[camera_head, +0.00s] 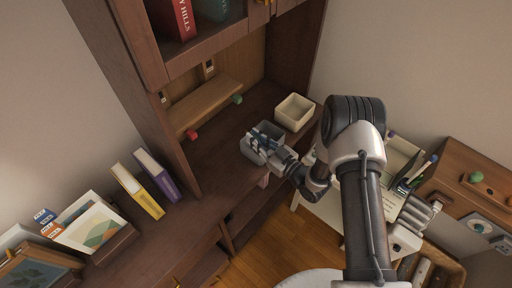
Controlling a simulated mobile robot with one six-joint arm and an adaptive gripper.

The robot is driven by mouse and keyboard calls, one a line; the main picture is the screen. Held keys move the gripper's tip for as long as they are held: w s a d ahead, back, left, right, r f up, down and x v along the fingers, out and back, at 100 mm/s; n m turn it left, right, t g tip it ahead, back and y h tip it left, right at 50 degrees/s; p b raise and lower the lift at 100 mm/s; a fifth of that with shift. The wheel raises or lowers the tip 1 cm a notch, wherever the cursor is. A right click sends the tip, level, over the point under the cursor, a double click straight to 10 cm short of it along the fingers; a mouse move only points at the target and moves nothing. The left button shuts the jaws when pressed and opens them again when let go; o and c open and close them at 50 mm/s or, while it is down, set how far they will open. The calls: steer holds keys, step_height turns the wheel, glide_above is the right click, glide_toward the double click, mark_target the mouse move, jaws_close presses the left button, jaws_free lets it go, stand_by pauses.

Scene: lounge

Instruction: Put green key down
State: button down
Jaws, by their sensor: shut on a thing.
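My gripper (262,139) is over the desk-height shelf of the dark wooden cabinet, at a small grey open box (247,150). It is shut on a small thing. That thing is too small and too covered by the fingers to make out its shape or colour, so I cannot clearly see the green key. I cannot tell whether the fingertips are inside the grey box or just above it.
A cream open box (294,124) stands behind and right of my gripper. A wooden ledge (208,107) has a red knob (193,134) and a green knob (237,99). Yellow (138,191) and purple (157,176) books stand left. Bare shelf (212,160) lies left of the grey box.

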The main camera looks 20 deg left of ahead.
step_height(320, 180, down, 4)
steer(key=shift+f+b, duration=0.1)
steer(key=shift+b, duration=0.4)
steer(key=shift+s+d+f+b, duration=0.1)
steer(key=shift+s+f+b, duration=0.1)
steer(key=shift+f+b, duration=0.5)
steer(key=c, duration=1.8)
jaws_free()
steer(key=shift+c, duration=0.2)
steer(key=shift+o, duration=1.2)
steer(key=shift+r+p, duration=0.25)
steer(key=shift+p, duration=0.05)
steer(key=shift+r+p, duration=0.35)
steer(key=shift+p, duration=0.15)
steer(key=p+v, duration=0.1)
steer(key=v, duration=1)
steer(key=shift+d+r, duration=0.2)
steer(key=shift+d, duration=0.15)
